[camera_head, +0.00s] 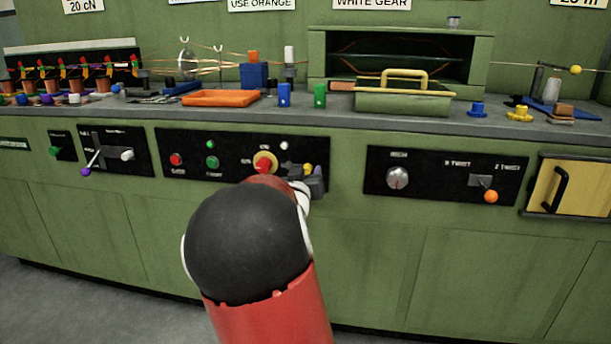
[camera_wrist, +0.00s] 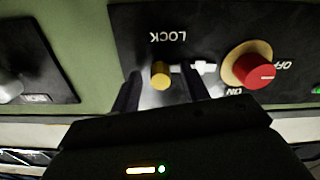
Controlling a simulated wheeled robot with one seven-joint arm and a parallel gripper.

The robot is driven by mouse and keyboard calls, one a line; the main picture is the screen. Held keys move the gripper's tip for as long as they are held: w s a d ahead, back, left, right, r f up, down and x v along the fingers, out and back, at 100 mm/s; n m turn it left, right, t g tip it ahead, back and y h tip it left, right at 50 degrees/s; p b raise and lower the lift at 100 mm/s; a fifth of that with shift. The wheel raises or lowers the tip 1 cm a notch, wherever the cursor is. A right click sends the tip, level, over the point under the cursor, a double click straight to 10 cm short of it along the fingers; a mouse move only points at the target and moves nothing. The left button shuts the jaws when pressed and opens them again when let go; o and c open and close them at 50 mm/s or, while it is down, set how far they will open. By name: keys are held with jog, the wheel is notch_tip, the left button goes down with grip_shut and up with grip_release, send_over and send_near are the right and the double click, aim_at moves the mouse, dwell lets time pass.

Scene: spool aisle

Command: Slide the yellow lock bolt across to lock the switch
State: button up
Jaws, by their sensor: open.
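The yellow lock bolt (camera_wrist: 161,75) shows in the wrist view as a round yellow knob under the upside-down word LOCK. A pale bar (camera_wrist: 203,67) lies beside it, towards the switch. The red switch knob (camera_wrist: 254,72) on its yellow plate stands to the right there; it also shows in the head view (camera_head: 264,162). In the head view the yellow bolt knob (camera_head: 308,168) is right of the switch. My gripper (camera_wrist: 161,88) is open, with one finger on each side of the bolt knob; contact cannot be told. My arm hides part of the panel in the head view.
A red button (camera_head: 176,160) and a green button (camera_head: 212,162) sit left of the switch. A panel with a grey dial (camera_head: 397,177) and an orange-tipped lever (camera_head: 490,196) is to the right. The bench top above holds an orange tray (camera_head: 221,98) and loose parts.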

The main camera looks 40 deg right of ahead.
aim_at(296, 166)
grip_shut()
jog(key=shift+w+a+r+p, duration=0.15)
jog(key=shift+w+a+p, duration=0.85)
jog(key=shift+w, duration=0.25)
jog(key=shift+a, duration=0.15)
grip_release()
jog(key=shift+w, duration=0.1)
jog(key=shift+a, duration=0.1)
